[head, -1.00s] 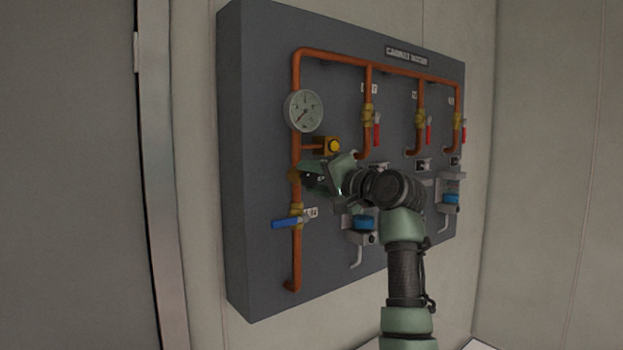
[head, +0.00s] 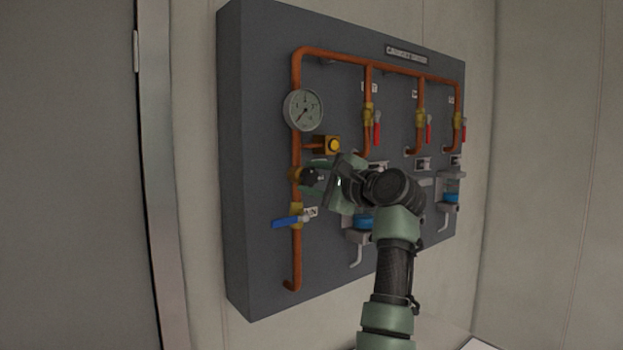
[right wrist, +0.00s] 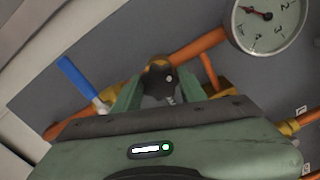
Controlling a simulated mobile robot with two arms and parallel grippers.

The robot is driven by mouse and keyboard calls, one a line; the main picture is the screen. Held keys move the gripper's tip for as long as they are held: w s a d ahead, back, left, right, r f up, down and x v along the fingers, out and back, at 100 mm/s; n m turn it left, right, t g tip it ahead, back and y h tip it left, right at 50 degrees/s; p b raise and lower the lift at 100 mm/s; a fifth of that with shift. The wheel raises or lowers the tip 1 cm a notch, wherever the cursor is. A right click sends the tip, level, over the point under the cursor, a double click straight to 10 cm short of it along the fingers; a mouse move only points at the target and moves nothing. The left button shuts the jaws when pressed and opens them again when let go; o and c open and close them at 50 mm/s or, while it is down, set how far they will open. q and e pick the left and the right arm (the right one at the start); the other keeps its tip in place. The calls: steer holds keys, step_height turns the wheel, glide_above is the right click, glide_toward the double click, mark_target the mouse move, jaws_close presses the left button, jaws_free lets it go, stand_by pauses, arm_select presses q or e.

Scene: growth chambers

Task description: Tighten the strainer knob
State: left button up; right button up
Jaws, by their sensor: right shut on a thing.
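The dark strainer knob (head: 313,177) sits on the brass strainer fitting (head: 295,174) low on the left orange pipe. My right gripper (head: 318,178) reaches in from the right and is shut on the knob. In the right wrist view, the knob (right wrist: 161,82) shows between the two green fingers of my right gripper (right wrist: 158,94), one finger on each side. The gripper body hides part of the knob's near side. My left gripper is out of view.
A round gauge (head: 303,110) and a brass part with a yellow face (head: 328,145) are just above my gripper. A blue-handled valve (head: 291,221) is below. Several red-handled valves line the grey panel (head: 258,250) to the right.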

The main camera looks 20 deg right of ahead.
steer(key=shift+f+m, duration=0.1)
steer(key=shift+m, duration=0.4)
steer(key=o, duration=1.4)
steer(key=shift+c, duration=0.2)
steer(key=shift+d, duration=0.1)
steer(key=b+v, duration=0.4)
steer(key=v, duration=0.4)
steer(key=shift+b, duration=0.35)
